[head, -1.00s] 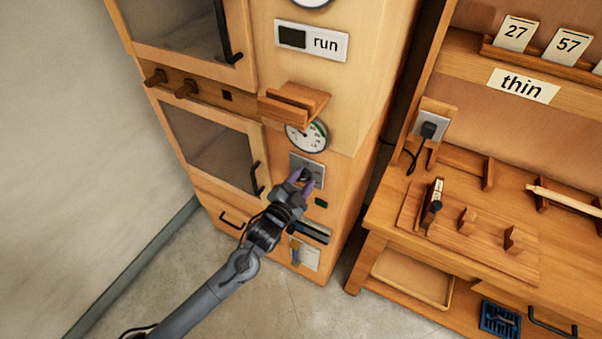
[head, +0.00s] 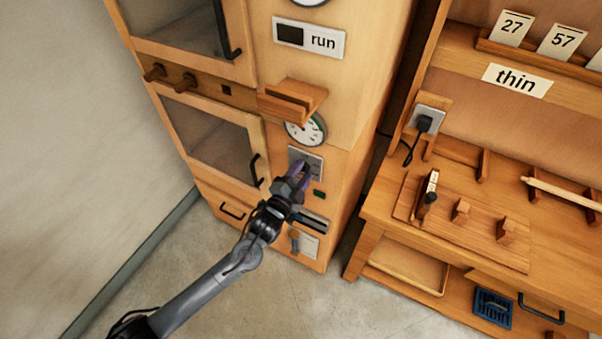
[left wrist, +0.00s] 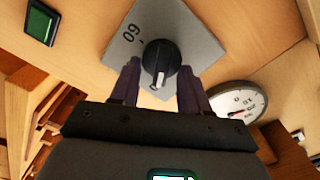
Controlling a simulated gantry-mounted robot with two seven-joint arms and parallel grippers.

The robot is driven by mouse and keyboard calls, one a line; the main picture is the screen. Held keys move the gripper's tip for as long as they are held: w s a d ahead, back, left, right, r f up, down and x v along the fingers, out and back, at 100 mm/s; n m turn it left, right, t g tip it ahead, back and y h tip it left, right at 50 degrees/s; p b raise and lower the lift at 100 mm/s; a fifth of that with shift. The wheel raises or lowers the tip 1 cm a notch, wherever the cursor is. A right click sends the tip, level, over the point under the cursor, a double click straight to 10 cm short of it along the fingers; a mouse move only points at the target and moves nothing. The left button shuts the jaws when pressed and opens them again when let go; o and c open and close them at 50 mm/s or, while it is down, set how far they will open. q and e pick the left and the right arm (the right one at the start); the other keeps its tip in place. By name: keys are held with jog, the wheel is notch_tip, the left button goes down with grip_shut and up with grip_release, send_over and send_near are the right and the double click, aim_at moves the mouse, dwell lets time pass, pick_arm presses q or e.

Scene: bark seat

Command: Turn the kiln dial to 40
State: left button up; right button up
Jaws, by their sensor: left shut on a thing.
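The kiln dial is a round black knob (left wrist: 161,64) with a white pointer mark, on a grey square plate (left wrist: 190,28) printed with "60". In the left wrist view the pointer mark faces the bottom of the picture, towards my gripper body. My left gripper (left wrist: 160,68) is shut on the knob, one purple-grey finger on each side. In the head view the left gripper (head: 299,173) is at the plate (head: 309,158) on the cabinet front and mostly hides the knob. Other numbers on the plate are hidden or unreadable. My right gripper is not in view.
A white gauge (head: 307,130) and a wooden ledge (head: 293,100) are above the dial. A door handle (head: 256,170) is to the left. A workbench (head: 450,215) stands to the right.

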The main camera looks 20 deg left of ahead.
pick_arm(q)
jog(key=o, duration=1.1)
jog(key=shift+c, duration=0.2)
jog(key=shift+s, duration=0.1)
jog(key=s+a+p, duration=0.1)
jog(key=s, duration=0.9)
jog(key=shift+s+a, duration=0.25)
jog(key=shift+a, duration=0.05)
